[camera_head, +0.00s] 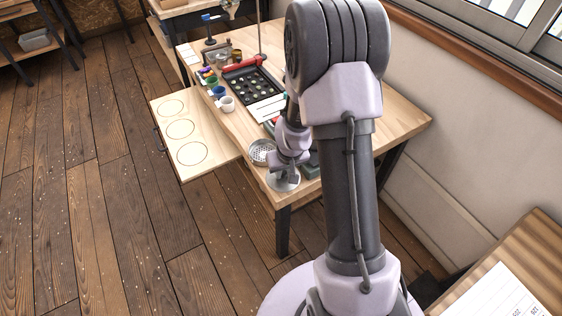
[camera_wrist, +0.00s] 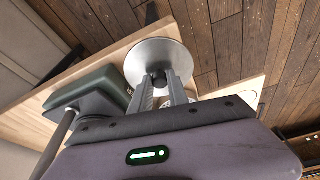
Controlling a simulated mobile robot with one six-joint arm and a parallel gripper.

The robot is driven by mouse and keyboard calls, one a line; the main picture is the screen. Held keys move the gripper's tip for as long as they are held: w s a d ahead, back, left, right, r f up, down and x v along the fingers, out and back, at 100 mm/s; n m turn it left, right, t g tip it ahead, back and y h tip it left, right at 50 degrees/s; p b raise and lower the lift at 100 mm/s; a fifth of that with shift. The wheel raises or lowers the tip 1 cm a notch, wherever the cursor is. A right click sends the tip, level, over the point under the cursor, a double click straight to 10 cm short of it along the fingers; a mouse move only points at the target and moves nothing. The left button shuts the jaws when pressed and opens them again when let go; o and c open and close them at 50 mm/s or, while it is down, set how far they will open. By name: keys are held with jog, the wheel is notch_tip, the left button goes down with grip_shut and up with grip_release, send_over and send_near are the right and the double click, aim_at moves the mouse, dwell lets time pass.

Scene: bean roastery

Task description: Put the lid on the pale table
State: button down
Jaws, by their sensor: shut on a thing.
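The lid (camera_head: 284,184) is a round silver disc with a black knob; it also shows in the wrist view (camera_wrist: 150,52). My gripper (camera_wrist: 161,82) is shut on the knob, and the lid hangs under it. In the head view my gripper (camera_head: 284,172) is at the near corner of the pale wooden table (camera_head: 400,118). In the wrist view the lid overlaps the table edge, with floor behind part of it. I cannot tell its exact height above the top. My arm hides part of the table.
A perforated round metal dish (camera_head: 262,151) is just left of my gripper. A dark green box (camera_wrist: 95,92) is close beside the lid. A board with three circles (camera_head: 222,152) juts from the table's left. A dark tray (camera_head: 238,88) and several cups stand farther back.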

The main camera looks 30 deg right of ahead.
jog(key=shift+w+d+f, duration=0.1)
jog(key=shift+w+d, duration=0.1)
jog(key=shift+w, duration=0.4)
jog(key=shift+w+d+f, duration=0.1)
jog(key=shift+w+d, duration=0.05)
jog(key=shift+w, duration=0.45)
notch_tip(320, 180, down, 4)
jog(key=b, duration=0.3)
jog(key=shift+r+p, duration=0.3)
jog(key=shift+f+b, duration=0.25)
jog(key=shift+b, duration=0.05)
jog(key=c, duration=1.3)
grip_release()
jog(key=shift+r, duration=0.1)
